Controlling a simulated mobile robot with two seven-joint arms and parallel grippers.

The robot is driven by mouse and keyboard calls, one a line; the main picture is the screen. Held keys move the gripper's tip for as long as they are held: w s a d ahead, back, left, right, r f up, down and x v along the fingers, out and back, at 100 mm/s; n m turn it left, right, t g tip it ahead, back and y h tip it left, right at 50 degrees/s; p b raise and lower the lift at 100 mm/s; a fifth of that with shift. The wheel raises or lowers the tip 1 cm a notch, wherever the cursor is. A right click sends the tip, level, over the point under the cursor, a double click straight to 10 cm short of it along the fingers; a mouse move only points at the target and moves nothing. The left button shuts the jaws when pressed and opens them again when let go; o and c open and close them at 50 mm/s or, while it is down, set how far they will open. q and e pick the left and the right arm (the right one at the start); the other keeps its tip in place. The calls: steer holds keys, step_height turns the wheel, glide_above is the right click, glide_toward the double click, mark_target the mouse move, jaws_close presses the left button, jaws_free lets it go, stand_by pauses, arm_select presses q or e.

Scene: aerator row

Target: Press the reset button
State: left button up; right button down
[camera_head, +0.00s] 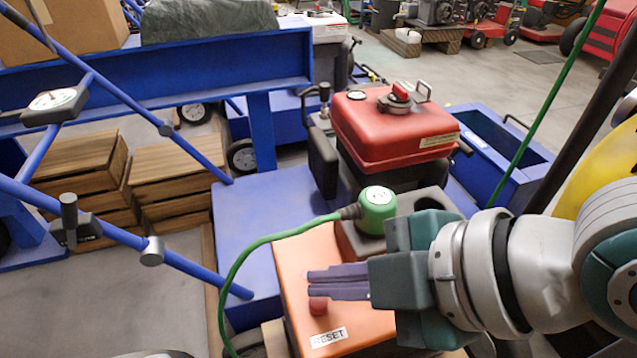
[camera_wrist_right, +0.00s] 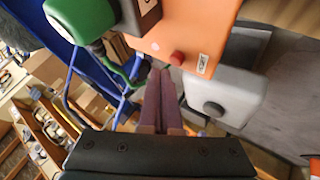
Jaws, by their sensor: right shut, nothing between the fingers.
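The reset button is a small red knob (camera_head: 318,305) on top of an orange box (camera_head: 294,262), beside a white RESET label (camera_head: 328,338). My right gripper (camera_head: 312,283) is shut and empty. In the head view its purple-grey fingers point left, and their tips appear just above the button, partly overlapping its upper edge. In the right wrist view the button (camera_wrist_right: 177,58) shows just beyond and right of the shut fingertips (camera_wrist_right: 160,72), with a small gap in the picture. I cannot tell their height above the box. My left gripper is not in view.
A green plug (camera_head: 377,208) with a green cable stands in a dark socket block behind the box. A red tank (camera_head: 392,130) stands further back. Blue rails (camera_head: 110,228) with gauges run at left. A grey box with a dark knob (camera_wrist_right: 214,108) shows in the wrist view.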

steer(key=shift+f, duration=0.15)
steer(key=shift+f, duration=0.3)
steer(key=shift+f+b, duration=0.45)
steer(key=shift+b, duration=0.1)
stand_by(0.4)
steer(key=shift+r, duration=0.1)
steer(key=shift+r+p, duration=0.85)
steer(key=shift+p, duration=0.2)
